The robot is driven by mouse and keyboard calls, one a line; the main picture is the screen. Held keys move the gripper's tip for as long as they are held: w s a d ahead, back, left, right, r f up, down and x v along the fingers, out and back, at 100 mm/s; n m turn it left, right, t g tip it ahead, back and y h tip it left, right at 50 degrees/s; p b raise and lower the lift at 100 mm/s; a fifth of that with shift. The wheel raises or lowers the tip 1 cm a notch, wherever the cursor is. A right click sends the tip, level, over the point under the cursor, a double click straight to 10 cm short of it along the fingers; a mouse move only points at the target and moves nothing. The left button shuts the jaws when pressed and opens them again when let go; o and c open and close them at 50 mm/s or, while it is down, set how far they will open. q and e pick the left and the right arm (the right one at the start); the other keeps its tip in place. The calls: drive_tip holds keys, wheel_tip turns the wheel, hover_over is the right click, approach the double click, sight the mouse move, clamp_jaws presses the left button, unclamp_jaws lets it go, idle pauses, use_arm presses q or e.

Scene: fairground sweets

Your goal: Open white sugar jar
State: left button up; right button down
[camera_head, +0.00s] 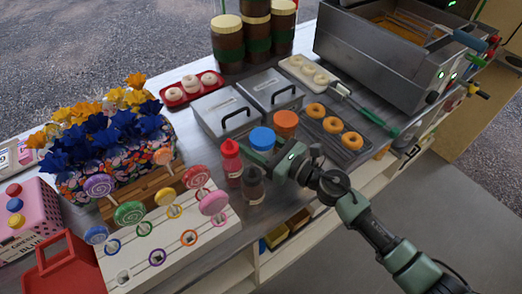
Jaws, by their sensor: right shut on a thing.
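A jar with a round blue lid (262,138) stands on the counter in the head view, near the middle. A jar with an orange lid (285,120) stands just behind it to the right. No white sugar is visible in either, so I cannot tell which is the white sugar jar. My right gripper (262,155) reaches in from the right, low at the front of the blue-lidded jar, and is shut on it. The gripper hides most of that jar's body. The blue lid is on. My left gripper is not in view.
A red bottle (231,158) and a dark bottle (252,186) stand close left of the gripper. Lidded metal bins (223,110) stand behind. A tray of doughnuts (352,152) lies right. A white lollipop stand (150,262) is at front left.

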drive_tip(key=shift+r, duration=0.1)
wheel_tip(320, 180, up, 20)
drive_tip(key=p, duration=1.5)
drive_tip(key=c, duration=1.6)
unclamp_jaws()
clamp_jaws()
drive_tip(key=shift+a, duration=0.1)
